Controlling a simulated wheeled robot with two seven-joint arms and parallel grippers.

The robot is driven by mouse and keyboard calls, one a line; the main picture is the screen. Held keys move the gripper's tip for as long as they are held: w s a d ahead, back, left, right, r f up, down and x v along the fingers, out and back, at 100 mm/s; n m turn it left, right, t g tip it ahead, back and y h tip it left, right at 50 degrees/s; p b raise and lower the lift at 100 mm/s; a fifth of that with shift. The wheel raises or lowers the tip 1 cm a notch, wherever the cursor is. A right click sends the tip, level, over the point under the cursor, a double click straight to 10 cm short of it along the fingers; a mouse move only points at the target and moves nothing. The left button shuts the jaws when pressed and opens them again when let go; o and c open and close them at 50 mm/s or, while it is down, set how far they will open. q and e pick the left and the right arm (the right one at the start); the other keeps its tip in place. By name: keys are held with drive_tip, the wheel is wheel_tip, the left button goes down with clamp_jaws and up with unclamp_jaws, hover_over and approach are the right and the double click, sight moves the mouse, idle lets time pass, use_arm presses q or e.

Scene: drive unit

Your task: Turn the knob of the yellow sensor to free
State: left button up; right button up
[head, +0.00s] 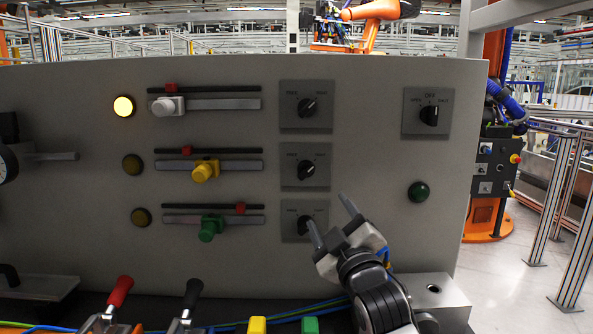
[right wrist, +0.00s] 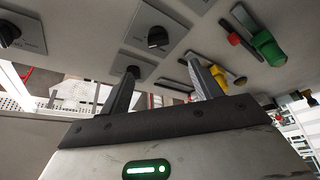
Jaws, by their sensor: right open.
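The yellow sensor (head: 205,171) is a yellow slider on a rail in the middle row of the grey panel. In the same row on the right is a dark knob (head: 306,169) on a square plate; its mark points to the upper right, and its small labels are hard to read. My right gripper (head: 328,211) is open and empty, below and right of this knob. One fingertip overlaps the lower row's knob (head: 304,225) and partly hides it; contact cannot be told. The right wrist view shows the spread fingers (right wrist: 162,70) and the yellow slider (right wrist: 220,75) beyond them. My left gripper is not seen.
A white slider (head: 168,106) and a green slider (head: 211,228) sit above and below the yellow one. An upper knob (head: 308,106) and an OFF-labelled knob (head: 429,115) are on the panel. Red-handled (head: 120,291) and black-handled (head: 193,292) levers stand in front. A metal block (head: 436,290) is beside my right arm.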

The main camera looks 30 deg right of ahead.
sight(308, 174)
drive_tip(key=p+x, duration=0.1)
drive_tip(key=x, duration=0.5)
drive_tip(key=p+x, duration=0.2)
drive_tip(key=x, duration=0.5)
drive_tip(key=shift+w+d+r, duration=0.15)
drive_tip(key=shift+r, duration=0.15)
drive_tip(key=shift+w+d, duration=0.1)
drive_tip(key=shift+w, duration=0.35)
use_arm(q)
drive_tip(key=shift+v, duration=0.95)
use_arm(e)
drive_tip(key=shift+r, duration=0.1)
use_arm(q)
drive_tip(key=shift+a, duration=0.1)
use_arm(e)
drive_tip(key=c, duration=0.8)
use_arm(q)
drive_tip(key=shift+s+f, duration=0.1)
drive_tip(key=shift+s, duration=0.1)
use_arm(e)
drive_tip(key=shift+c, duration=0.9)
